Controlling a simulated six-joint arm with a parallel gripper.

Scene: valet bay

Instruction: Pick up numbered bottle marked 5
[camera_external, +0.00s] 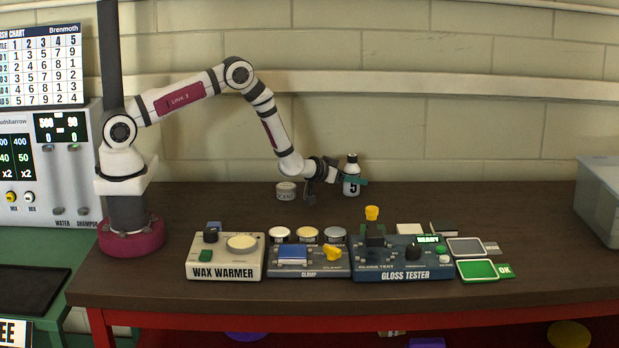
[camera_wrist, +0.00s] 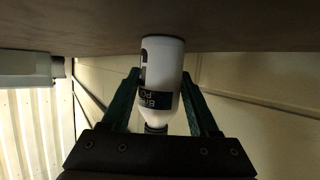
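The bottle marked 5 (camera_external: 351,188) is white with a black cap and stands upright on the dark table near the back wall. In the wrist view, the bottle (camera_wrist: 163,62) appears inverted, with a dark label partly turned away. My gripper (camera_external: 356,181) is at the bottle's upper body. One teal finger crosses in front of it in the external view. In the wrist view, my gripper (camera_wrist: 162,88) has one finger on each side of the bottle, with gaps visible beside it, so it looks open around the bottle.
The wax warmer (camera_external: 224,257), clamp (camera_external: 308,262) and gloss tester (camera_external: 403,258) line the table's front. A clear bin (camera_external: 599,200) is at the far right. The table right of the bottle is clear.

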